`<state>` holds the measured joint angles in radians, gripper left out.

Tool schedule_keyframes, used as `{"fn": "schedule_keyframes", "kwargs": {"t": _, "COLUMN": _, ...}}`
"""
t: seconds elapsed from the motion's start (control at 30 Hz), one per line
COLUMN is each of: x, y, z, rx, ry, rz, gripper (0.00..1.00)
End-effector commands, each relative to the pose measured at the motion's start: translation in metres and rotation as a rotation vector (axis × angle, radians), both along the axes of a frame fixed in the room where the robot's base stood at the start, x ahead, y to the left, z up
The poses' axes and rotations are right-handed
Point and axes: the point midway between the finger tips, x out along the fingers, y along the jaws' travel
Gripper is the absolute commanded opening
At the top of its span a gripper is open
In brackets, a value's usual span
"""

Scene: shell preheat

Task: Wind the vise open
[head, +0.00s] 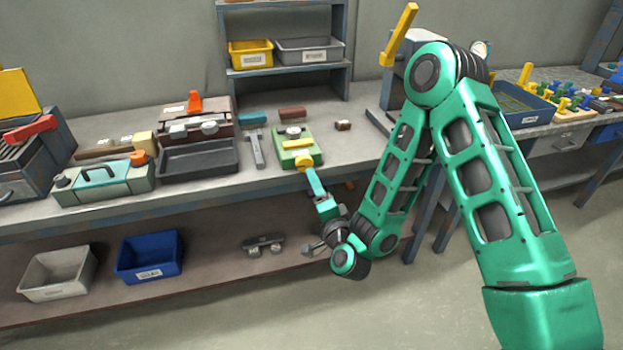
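The thing I take to be the vise (298,150) is a small pale green unit with a silver top and a yellow part, near the front edge of the bench, just left of centre. A yellow piece (303,161) sits at its near end. My gripper (313,180) reaches up to this end from in front of the bench, its tip at or very near the yellow piece. The fingers are small and seen end-on, so I cannot tell whether they are open or closed on it. The vise's jaw gap is too small to make out.
A hammer-like tool (255,150) lies left of the vise. A dark open tray (198,158) and a green-grey case (103,183) stand farther left. A grey machine with a yellow lever (398,35) stands right, behind my arm. Bins, including a blue one (150,257), sit below.

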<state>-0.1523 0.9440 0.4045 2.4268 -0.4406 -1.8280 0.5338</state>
Motion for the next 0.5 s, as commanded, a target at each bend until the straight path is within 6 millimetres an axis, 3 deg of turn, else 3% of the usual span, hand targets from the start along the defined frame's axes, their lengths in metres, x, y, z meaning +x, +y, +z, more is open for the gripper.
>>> {"fn": "schedule_keyframes", "kwargs": {"t": 0.2, "x": -0.02, "y": -0.006, "z": -0.001, "rx": -0.001, "ry": 0.002, "rz": 0.001, "gripper": 0.61}}
{"fn": "schedule_keyframes", "kwargs": {"t": 0.5, "x": -0.023, "y": -0.007, "z": 0.0, "rx": 0.0, "ry": 0.001, "rz": 0.0, "gripper": 0.61}}
